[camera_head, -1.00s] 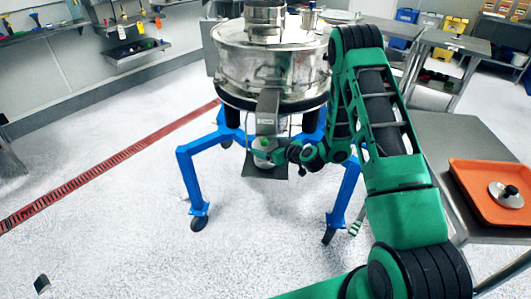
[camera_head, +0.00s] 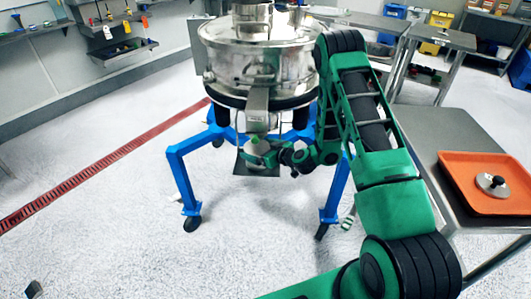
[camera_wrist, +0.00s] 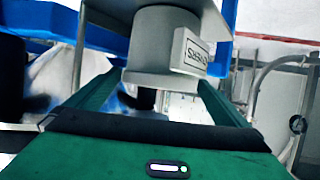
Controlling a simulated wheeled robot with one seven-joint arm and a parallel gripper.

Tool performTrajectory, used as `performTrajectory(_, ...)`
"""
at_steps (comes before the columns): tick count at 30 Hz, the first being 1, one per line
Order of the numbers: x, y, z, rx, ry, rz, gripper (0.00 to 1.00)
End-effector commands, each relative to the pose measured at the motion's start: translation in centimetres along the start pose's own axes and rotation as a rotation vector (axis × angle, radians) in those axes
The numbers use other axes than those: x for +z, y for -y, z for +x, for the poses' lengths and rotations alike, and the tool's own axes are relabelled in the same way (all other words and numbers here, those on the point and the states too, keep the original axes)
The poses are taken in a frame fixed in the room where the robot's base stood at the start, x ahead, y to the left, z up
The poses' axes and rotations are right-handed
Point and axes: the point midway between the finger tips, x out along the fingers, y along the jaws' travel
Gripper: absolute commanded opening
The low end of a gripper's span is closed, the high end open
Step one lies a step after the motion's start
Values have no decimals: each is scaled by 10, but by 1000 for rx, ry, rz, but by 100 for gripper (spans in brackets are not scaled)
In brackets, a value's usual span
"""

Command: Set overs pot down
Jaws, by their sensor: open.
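The powder sifter (camera_head: 260,66) is a round steel drum on a blue wheeled frame. Its front chute (camera_head: 257,112) points down toward a small shelf plate (camera_head: 243,168). My gripper (camera_head: 262,152) is at the shelf, just below the chute. In the wrist view, the grey overs pot (camera_wrist: 165,30) stands between the fingers of my open gripper (camera_wrist: 155,85), its label (camera_wrist: 190,52) facing right. In the head view my gripper mostly hides the pot.
A steel table (camera_head: 430,130) at right bears an orange tray (camera_head: 462,185) with a metal lid (camera_head: 493,184) that has a black knob. The blue frame (camera_head: 186,175) has legs on both sides of my gripper.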

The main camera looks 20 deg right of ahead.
Motion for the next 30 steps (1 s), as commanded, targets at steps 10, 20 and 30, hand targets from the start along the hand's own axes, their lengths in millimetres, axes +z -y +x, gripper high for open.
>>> performTrajectory(10,0,-2,-66,5,1,5,100)
performTrajectory(20,0,-1,-107,2,0,2,100)
performTrajectory(30,-2,1,-114,-5,-1,-3,100)
